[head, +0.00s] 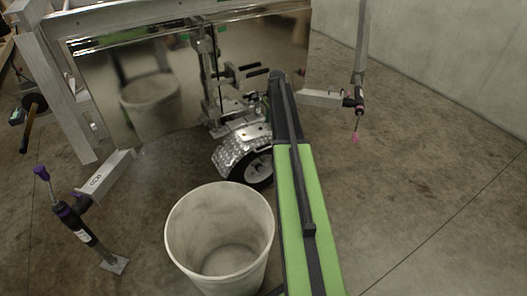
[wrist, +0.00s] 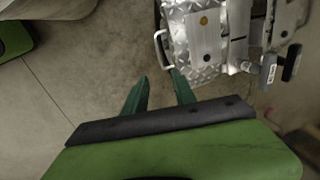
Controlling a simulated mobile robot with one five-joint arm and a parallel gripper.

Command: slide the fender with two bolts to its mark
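The fender (head: 240,143) is a curved diamond-plate metal cover over a black-tyred wheel (head: 262,172) in the head view. In the wrist view the fender (wrist: 190,58) is at the top, with one brass-coloured bolt (wrist: 204,20) and one dark bolt (wrist: 207,57). No mark is clearly visible.
A white bucket (head: 222,235) stands in front of the fender, left of my arm. A polished metal panel (head: 135,85) is behind. A jack with a purple knob (head: 75,215) stands left. Black-gripped levers (wrist: 291,62) are right of the fender. Floor at right is clear.

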